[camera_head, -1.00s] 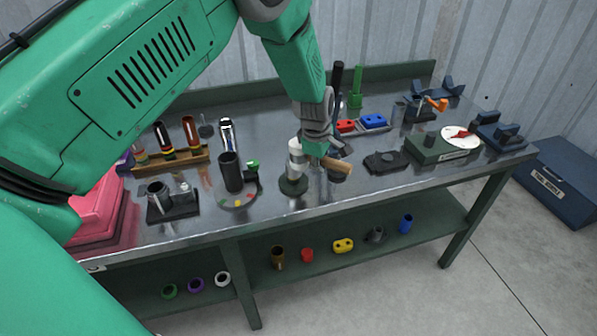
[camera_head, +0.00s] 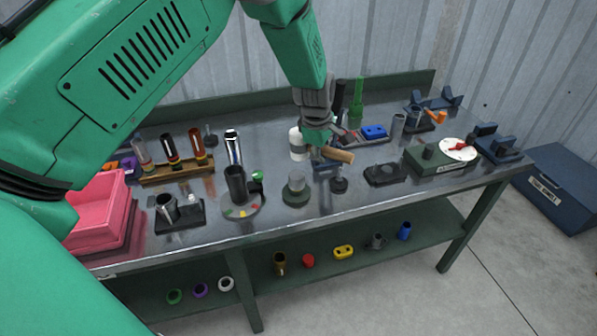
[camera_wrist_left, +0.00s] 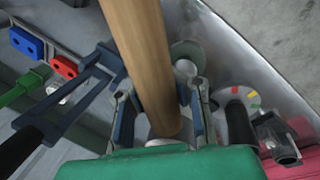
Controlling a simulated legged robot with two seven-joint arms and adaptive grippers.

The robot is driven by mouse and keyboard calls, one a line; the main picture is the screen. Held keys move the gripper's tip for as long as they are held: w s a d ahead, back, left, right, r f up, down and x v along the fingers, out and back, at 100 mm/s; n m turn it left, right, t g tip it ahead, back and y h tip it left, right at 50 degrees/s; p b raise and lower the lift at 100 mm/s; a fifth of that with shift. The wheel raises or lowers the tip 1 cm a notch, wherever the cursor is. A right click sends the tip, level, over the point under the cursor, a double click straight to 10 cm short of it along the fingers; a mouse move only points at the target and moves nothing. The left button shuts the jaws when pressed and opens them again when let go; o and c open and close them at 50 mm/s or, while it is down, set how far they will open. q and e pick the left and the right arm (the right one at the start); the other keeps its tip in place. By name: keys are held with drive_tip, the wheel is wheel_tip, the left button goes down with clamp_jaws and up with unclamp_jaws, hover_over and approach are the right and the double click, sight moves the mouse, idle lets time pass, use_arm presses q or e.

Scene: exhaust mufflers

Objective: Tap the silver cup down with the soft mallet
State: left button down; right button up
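My left gripper (camera_head: 318,134) is shut on the soft mallet's wooden handle (camera_head: 340,155), which also runs between the two fingers in the left wrist view (camera_wrist_left: 150,65). The mallet's white head (camera_head: 297,141) shows left of the gripper, above the bench and apart from the cup. The silver cup (camera_head: 296,181) sits in a round dark-green base (camera_head: 296,198) near the bench's front, below the mallet head in the picture. Cup and base also show beside the handle in the left wrist view (camera_wrist_left: 185,67). How deep the cup sits is unclear. My right gripper is not in view.
A dark tube on a coloured dial base (camera_head: 236,185) stands left of the cup. A dark-blue stand (camera_head: 325,170) and a small dark knob (camera_head: 339,184) are right of it. A green gauge box (camera_head: 440,158) and pink bin (camera_head: 100,210) are farther out. The bench front is clear.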

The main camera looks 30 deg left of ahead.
use_arm(q)
drive_tip(key=b+x, duration=0.1)
drive_tip(key=x, duration=0.1)
drive_tip(key=s+b+x, duration=0.1)
drive_tip(key=b+x, duration=0.1)
drive_tip(key=x, duration=0.1)
drive_tip(key=b+x, duration=0.1)
drive_tip(key=x, duration=0.2)
drive_tip(key=shift+s+a+f+b, duration=0.1)
drive_tip(key=shift+s+f+b, duration=0.2)
drive_tip(key=shift+s+b, duration=0.1)
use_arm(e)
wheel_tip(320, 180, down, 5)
use_arm(q)
drive_tip(key=shift+a+r, duration=0.1)
drive_tip(key=shift+a, duration=0.2)
drive_tip(key=w+p+v, duration=0.1)
drive_tip(key=p+v, duration=0.3)
drive_tip(key=v, duration=0.3)
drive_tip(key=shift+w+r+p, duration=0.2)
drive_tip(key=shift+w+p, duration=0.15)
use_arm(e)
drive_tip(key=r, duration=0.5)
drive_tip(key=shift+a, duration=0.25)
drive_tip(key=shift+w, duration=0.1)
